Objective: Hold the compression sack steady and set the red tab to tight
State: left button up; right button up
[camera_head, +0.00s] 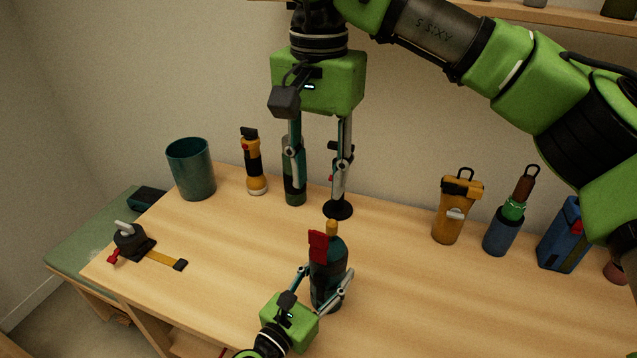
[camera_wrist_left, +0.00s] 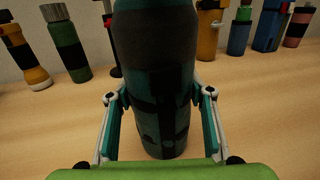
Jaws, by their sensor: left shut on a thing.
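The compression sack (camera_head: 328,285) is a dark teal upright cylinder with black bands, standing on the table. The red tab (camera_head: 319,245) sticks up at its upper left, beside a small orange knob on top. My left gripper (camera_head: 324,288) is shut on the sack, one finger on each side. In the left wrist view the sack (camera_wrist_left: 158,90) fills the middle between the fingers; its top and the red tab are out of that view. My right gripper (camera_head: 318,188) points down above and behind the sack in the head view, fingers apart and empty, clear of the tab.
Behind stand a teal cup (camera_head: 192,170), a yellow-black flashlight (camera_head: 253,165), a green bottle (camera_head: 294,185) and a black-based stand (camera_head: 338,210). An orange container (camera_head: 450,222) and blue items stand right. A strap buckle (camera_head: 133,240) lies left. The wooden table (camera_head: 220,240) is clear around the sack.

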pick_arm(q)
jog(key=shift+f, duration=0.1)
jog(key=o, duration=1.4)
